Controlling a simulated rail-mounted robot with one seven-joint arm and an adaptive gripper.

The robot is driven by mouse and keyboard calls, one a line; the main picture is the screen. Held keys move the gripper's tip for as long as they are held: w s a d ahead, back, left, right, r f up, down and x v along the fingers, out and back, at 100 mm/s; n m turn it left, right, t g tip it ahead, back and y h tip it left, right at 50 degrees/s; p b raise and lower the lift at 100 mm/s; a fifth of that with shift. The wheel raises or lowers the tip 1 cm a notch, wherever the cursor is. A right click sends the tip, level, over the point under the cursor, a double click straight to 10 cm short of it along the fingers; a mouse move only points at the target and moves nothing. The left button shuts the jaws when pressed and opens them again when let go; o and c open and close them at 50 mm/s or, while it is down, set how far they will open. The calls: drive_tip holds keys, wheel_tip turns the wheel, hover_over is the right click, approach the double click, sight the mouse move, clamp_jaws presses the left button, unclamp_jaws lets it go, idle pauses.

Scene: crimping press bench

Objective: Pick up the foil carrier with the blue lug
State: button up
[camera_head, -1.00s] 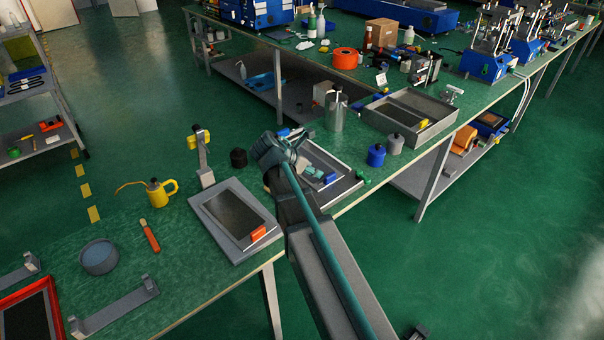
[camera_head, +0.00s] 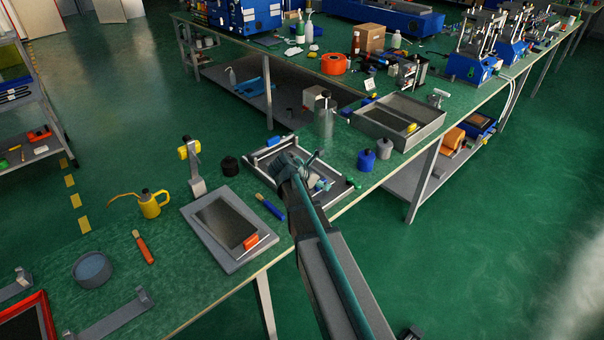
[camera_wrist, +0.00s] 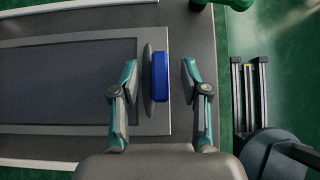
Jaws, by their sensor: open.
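The foil carrier is a flat dark plate with a pale grey border, in the wrist view (camera_wrist: 70,75); it lies in a grey tray (camera_head: 262,157). Its upright blue lug (camera_wrist: 160,78) stands near the plate's right end, beside a thin grey fin. My gripper (camera_wrist: 160,72) is open, with one finger on each side of the lug and fin. Gaps show on both sides, wider on the right. In the head view, my gripper (camera_head: 318,178) is low over the tray and my arm hides much of the carrier. Part of the blue lug (camera_head: 322,185) shows there.
A similar carrier with a red lug (camera_head: 250,242) lies front left. A blue-handled brush (camera_head: 270,207) lies between the two. The bench edge is near.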

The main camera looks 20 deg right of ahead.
clamp_jaws()
idle(0.6)
